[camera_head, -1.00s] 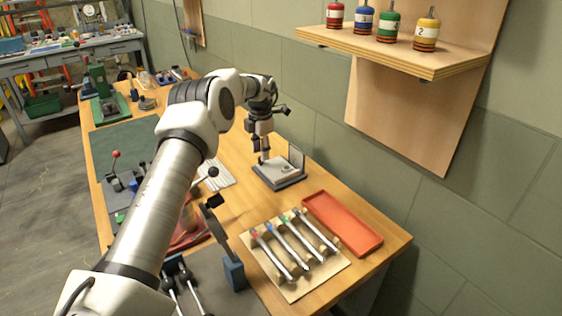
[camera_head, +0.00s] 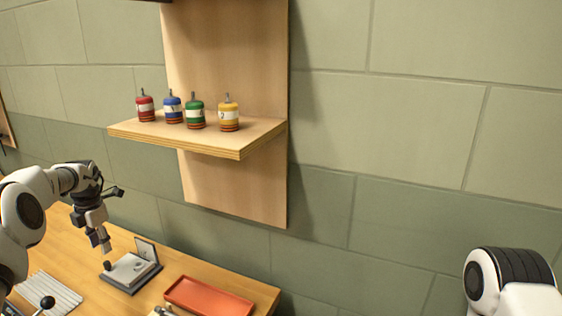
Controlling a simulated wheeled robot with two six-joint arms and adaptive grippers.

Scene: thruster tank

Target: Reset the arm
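My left arm comes in from the left, and its gripper (camera_head: 103,241) points down above the bench, just over or beside a small grey fixture (camera_head: 132,272) with an upright plate. The fingertips are too small to tell whether they are open or shut, and I see nothing clearly held. A white and black link of my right arm (camera_head: 512,282) shows at the lower right. My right gripper is out of view.
A wall shelf (camera_head: 190,137) holds red (camera_head: 146,108), blue (camera_head: 173,110), green (camera_head: 196,117) and yellow (camera_head: 228,117) canisters. An orange tray (camera_head: 207,298) lies on the wooden bench (camera_head: 80,251). A ribbed light pad (camera_head: 48,294) lies at lower left. The wall's right side is bare.

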